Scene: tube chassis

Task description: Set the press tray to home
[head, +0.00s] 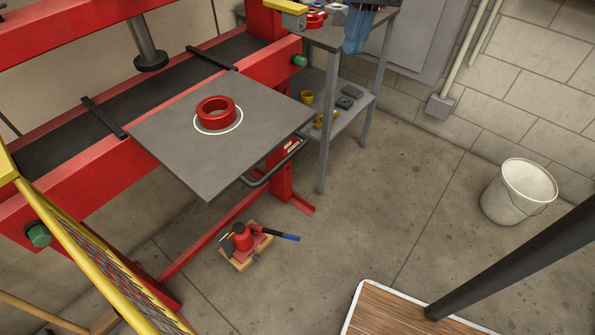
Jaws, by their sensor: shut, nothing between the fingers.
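The press tray (180,135) is a flat grey plate. It sticks out over the front red beam of the press, well past the frame. A dark bar handle (275,165) is on its front edge. The press ram (150,58) hangs above the dark bed (120,95), behind the tray. My gripper is not in this view.
A red bottle jack (243,238) stands on the floor below the tray. A grey workbench (345,40) is behind. A white bucket (518,192) stands right. A wood-topped platform (400,315) and black post (520,260) are at lower right. A yellow mesh guard (90,250) is at left.

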